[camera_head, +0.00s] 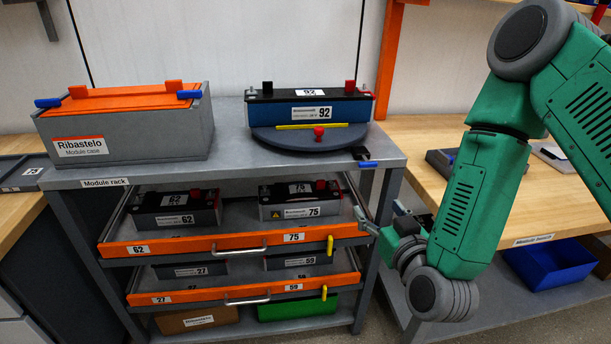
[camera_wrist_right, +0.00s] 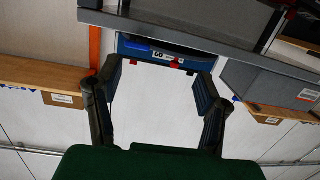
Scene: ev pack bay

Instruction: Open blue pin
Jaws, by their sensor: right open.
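Blue pieces show in the head view: a small blue pin (camera_head: 368,164) with a black block at the front right corner of the rack top, and two blue latches, left (camera_head: 48,102) and right (camera_head: 189,94), on the module case (camera_head: 120,140). My right gripper (camera_head: 364,221) is beside the right end of the upper orange drawer front, below the corner pin and apart from it. In the right wrist view its two fingers (camera_wrist_right: 158,68) are spread with nothing between them. My left gripper is not in view.
A blue module 92 (camera_head: 280,112) sits on a round turntable (camera_head: 270,136) on the rack. A wooden bench (camera_head: 520,200) stands right, with a blue bin (camera_head: 550,265) beneath.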

